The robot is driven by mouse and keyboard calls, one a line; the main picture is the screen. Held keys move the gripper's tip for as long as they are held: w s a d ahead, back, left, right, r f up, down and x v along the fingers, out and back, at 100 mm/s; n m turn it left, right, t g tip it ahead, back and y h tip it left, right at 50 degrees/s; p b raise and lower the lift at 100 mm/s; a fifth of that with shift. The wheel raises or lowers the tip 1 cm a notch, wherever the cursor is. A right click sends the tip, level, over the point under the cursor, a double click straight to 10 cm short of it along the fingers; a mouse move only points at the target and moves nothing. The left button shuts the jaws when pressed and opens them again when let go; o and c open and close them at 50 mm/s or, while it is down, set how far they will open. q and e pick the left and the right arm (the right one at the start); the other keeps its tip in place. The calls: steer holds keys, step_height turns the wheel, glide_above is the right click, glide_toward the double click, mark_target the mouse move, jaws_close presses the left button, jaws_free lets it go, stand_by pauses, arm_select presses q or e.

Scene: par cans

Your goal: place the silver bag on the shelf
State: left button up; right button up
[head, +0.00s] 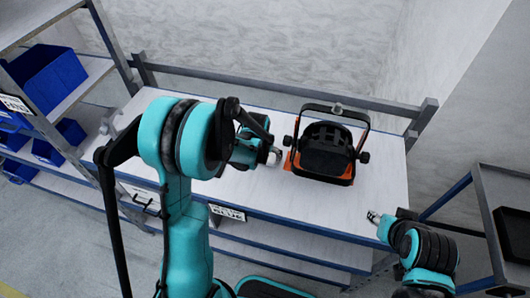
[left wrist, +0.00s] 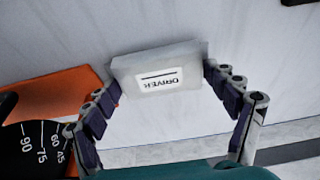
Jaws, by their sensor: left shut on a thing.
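The silver bag (left wrist: 160,65) is a small pale pouch with a white label reading "DRIVER", in the left wrist view. It sits between the two fingers of my left gripper (head: 270,156), which is shut on it, over the white bench top. In the head view I cannot clearly make out the bag at the gripper. The shelf rack (head: 93,76) stands at the left, with blue bins on its boards. My right gripper (head: 374,216) is by the bench's front right edge; its fingers are too small to judge.
A black and orange stage lamp (head: 325,152) stands on the bench (head: 385,170), just right of my left gripper. A rail runs along the bench's back. A dark cart (head: 500,190) is at the far right. The bench's right end is clear.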

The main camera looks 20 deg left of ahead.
arm_select(q)
steer(key=shift+s+r, duration=0.15)
steer(key=shift+s, duration=0.05)
steer(key=shift+w+f, duration=0.35)
steer(key=shift+f, duration=0.15)
steer(key=o, duration=1.1)
steer(key=shift+r, duration=0.1)
steer(key=shift+o, duration=0.2)
steer(key=shift+s+r, duration=0.1)
steer(key=shift+s, duration=0.05)
